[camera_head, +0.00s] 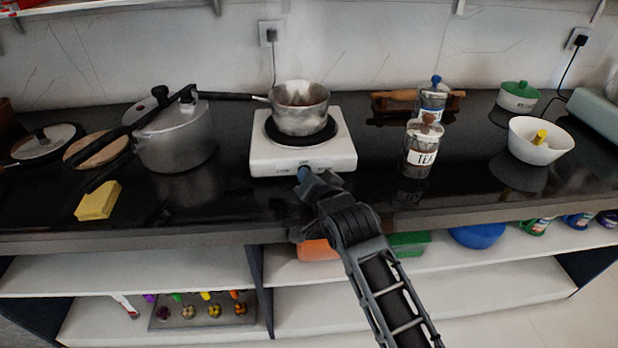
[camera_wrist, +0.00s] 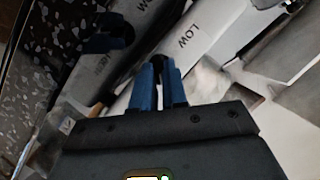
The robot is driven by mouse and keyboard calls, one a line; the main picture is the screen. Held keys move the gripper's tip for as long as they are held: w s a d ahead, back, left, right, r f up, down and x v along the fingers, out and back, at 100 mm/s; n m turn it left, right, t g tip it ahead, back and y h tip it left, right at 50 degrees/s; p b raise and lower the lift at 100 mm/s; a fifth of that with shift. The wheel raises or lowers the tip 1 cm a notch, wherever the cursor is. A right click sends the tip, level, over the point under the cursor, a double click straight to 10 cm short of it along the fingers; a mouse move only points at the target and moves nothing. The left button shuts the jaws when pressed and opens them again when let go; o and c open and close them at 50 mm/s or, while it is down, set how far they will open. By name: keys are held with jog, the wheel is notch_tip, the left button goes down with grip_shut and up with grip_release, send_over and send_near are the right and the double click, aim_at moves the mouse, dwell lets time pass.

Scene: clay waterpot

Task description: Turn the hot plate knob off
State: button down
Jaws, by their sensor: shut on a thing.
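The white hot plate (camera_head: 262,153) stands on the dark counter, with a small saucepan (camera_head: 300,116) on its black burner (camera_head: 271,131). My gripper (camera_head: 304,173) reaches the front panel of the hot plate from below. In the wrist view, the blue fingertips of my gripper (camera_wrist: 160,84) are shut on the dark knob (camera_wrist: 158,62), which shows between them. The word LOW on the white panel (camera_wrist: 205,32) is beside the fingertips. In the head view, my gripper hides the knob.
A pressure cooker (camera_head: 176,141) stands left of the hot plate, and a yellow sponge (camera_head: 97,201) lies near the front edge. A glass tea jar (camera_head: 423,146) stands to the right, with a white bowl (camera_head: 541,149) farther right. Open shelves (camera_head: 150,270) are below.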

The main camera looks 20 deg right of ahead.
dwell(0.3)
jog(key=shift+a+r+n+g+h+p, duration=0.15)
jog(key=shift+n+g+h+p, duration=0.45)
jog(key=shift+n, duration=0.6)
jog(key=shift+w+a+n+g+h+b, duration=0.15)
jog(key=shift+n+g+h+b, duration=0.2)
jog(key=shift+n+h, duration=0.9)
jog(key=shift+n, duration=0.25)
jog(key=c, duration=1.2)
grip_release()
jog(key=shift+o, duration=0.2)
jog(key=shift+v, duration=3.95)
